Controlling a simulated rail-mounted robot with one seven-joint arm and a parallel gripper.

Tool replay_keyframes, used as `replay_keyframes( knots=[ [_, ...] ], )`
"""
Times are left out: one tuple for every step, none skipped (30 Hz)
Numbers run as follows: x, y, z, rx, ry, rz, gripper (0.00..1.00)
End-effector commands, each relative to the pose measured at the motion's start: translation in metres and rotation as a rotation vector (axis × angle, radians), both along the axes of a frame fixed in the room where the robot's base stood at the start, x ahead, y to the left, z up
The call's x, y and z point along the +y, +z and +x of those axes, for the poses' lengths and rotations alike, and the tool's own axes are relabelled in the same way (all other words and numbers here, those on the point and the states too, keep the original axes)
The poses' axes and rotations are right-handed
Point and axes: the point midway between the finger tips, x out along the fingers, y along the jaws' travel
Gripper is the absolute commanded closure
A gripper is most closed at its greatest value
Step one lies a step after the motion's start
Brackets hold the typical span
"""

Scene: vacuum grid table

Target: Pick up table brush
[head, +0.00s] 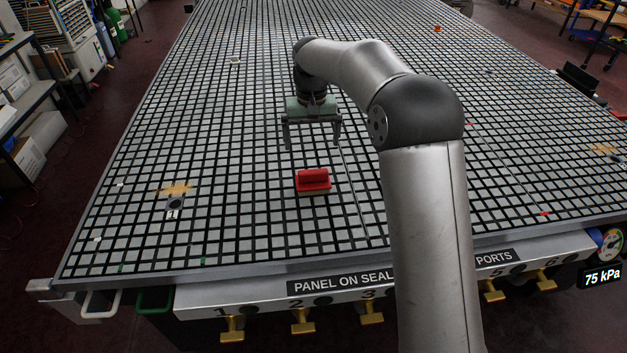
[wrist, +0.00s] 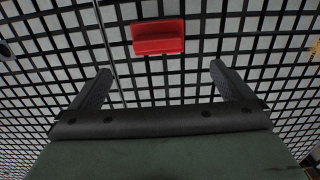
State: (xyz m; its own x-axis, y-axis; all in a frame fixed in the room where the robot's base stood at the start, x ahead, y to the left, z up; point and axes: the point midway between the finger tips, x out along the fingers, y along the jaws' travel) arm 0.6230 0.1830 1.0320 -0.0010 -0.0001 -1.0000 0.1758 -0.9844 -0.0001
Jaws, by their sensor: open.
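The table brush (head: 314,181) is a small red block with a raised red grip and a pale underside. It lies on the grid table (head: 260,215), near its front middle. In the wrist view the red brush (wrist: 158,38) shows at the top, ahead of the fingertips and between their lines. My gripper (head: 312,144) is open and empty. It hangs above the table, behind the brush in the head view, and does not touch it. Its two dark fingers (wrist: 160,72) are spread wide in the wrist view.
A thin rod or line (head: 354,190) lies on the grid right of the brush. Yellow valve handles (head: 302,321) line the front edge. The grid around the brush is mostly clear.

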Motion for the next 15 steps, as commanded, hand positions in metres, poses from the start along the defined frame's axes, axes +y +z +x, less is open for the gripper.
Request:
replay_keyframes(
  knots=[
    [-0.001, -0.012, -0.001, 0.005, 0.000, -0.001, 0.00],
    [-0.001, -0.019, -0.001, 0.005, 0.000, -0.001, 0.00],
    [-0.001, -0.027, -0.001, 0.005, 0.000, -0.002, 0.00],
    [-0.001, -0.034, -0.001, 0.005, 0.001, -0.002, 0.00],
    [-0.001, -0.040, -0.001, 0.004, 0.001, -0.002, 0.00],
    [-0.001, -0.048, -0.001, 0.004, 0.001, -0.002, 0.00],
    [-0.001, -0.054, -0.001, 0.003, 0.001, -0.002, 0.00],
    [-0.001, -0.060, -0.001, 0.004, 0.001, -0.002, 0.00],
    [-0.001, -0.066, 0.000, 0.002, 0.001, 0.000, 0.00],
    [-0.001, -0.070, 0.000, 0.003, 0.000, -0.002, 0.00],
    [-0.001, -0.074, 0.000, 0.002, 0.000, 0.000, 0.00],
    [-0.001, -0.078, 0.000, 0.001, 0.000, 0.000, 0.00],
    [-0.001, -0.080, 0.000, 0.001, 0.000, 0.000, 0.00],
    [-0.001, -0.082, 0.000, 0.001, 0.000, 0.000, 0.00],
    [-0.001, -0.084, 0.000, 0.000, 0.000, 0.000, 0.00]
  ],
)
